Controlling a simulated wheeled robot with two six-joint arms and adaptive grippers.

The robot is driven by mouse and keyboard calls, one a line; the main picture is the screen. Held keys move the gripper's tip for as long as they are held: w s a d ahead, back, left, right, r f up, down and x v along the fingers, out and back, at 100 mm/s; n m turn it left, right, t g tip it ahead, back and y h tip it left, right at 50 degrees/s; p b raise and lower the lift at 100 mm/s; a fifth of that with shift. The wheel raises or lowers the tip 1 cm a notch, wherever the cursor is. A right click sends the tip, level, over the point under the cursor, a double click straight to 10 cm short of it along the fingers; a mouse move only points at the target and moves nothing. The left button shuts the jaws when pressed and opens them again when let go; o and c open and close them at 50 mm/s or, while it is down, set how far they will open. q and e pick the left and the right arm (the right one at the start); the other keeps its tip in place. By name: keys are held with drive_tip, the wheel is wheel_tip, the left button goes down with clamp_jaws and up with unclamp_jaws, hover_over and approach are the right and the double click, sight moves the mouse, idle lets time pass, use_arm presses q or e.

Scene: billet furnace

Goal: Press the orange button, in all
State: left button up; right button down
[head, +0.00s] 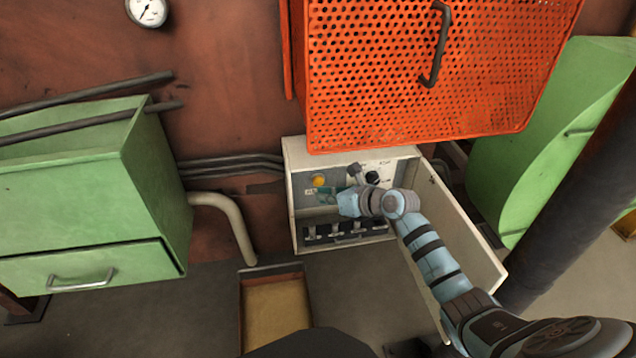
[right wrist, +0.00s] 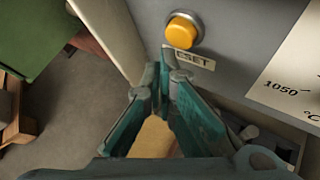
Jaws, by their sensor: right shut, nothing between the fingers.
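The orange button (head: 319,181) sits on the grey panel inside an open control box (head: 294,215). In the right wrist view the button (right wrist: 183,29) is a round yellow-orange cap in a grey ring, above a label ending in "SET". My right gripper (head: 329,197) reaches into the box from the right, just below and right of the button. In the right wrist view my right gripper (right wrist: 165,62) has its teal fingers shut and empty. The tips lie just below the button and partly cover the label; I see no contact with the button. My left gripper is not in view.
The box door (head: 463,235) stands open at the right, beside my arm. An orange perforated cover (head: 390,80) hangs over the box. Several dark switches (head: 345,234) line the box bottom. A green cabinet (head: 85,215) stands left. A temperature dial plate (right wrist: 290,85) is right of the button.

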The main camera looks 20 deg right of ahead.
drive_tip(key=shift+w, duration=0.15)
drive_tip(key=shift+w+d, duration=0.1)
drive_tip(key=shift+w, duration=0.15)
idle(0.4)
drive_tip(key=shift+w+d+b, duration=0.1)
drive_tip(key=shift+w+b, duration=0.25)
drive_tip(key=shift+b, duration=0.1)
idle(0.5)
drive_tip(key=shift+s+a+p, duration=0.25)
drive_tip(key=shift+s+p, duration=0.55)
drive_tip(key=shift+p, duration=0.1)
